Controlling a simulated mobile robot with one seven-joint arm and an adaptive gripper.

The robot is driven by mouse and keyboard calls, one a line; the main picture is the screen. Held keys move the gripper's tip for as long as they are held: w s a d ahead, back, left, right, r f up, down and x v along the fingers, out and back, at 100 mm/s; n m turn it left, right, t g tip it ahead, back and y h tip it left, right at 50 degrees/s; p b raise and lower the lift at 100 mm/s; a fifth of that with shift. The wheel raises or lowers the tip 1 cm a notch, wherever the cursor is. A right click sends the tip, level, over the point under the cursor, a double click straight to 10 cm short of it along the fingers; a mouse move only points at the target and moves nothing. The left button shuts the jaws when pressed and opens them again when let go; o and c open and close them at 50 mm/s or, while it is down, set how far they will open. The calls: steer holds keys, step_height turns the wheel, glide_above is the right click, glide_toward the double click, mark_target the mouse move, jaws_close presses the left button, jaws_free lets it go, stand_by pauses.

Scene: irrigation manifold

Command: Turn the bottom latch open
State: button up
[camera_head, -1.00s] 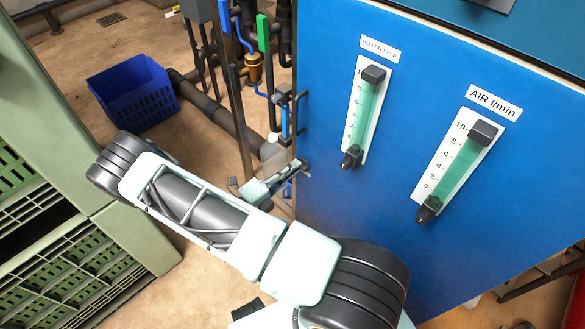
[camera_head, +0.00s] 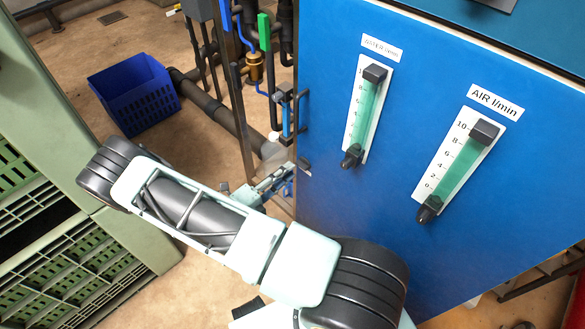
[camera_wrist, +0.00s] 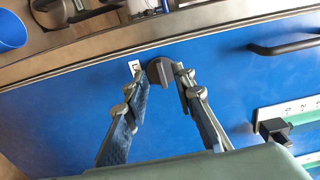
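The bottom latch (camera_wrist: 160,71) is a dark round knob with a raised ridge, set near the edge of the blue panel in the wrist view. My gripper (camera_wrist: 161,77) points at it with its two fingers spread, one tip on each side of the knob. A narrow gap seems to show between tips and knob, so the gripper looks open; contact is hard to judge. In the head view my gripper (camera_head: 280,180) is at the cabinet's left edge, beside the small dark latch (camera_head: 304,167). The far side of the knob is hidden.
The blue cabinet door (camera_head: 360,220) carries two flow meters (camera_head: 458,170) on its front. A black handle (camera_wrist: 285,47) stands out right of the latch. Pipes (camera_head: 225,115) and a blue crate (camera_head: 133,95) lie beyond. Green stacked crates (camera_head: 60,240) stand left of my arm.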

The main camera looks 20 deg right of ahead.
steer(key=v, duration=0.8)
steer(key=shift+s+a, duration=0.2)
steer(key=shift+a, duration=0.15)
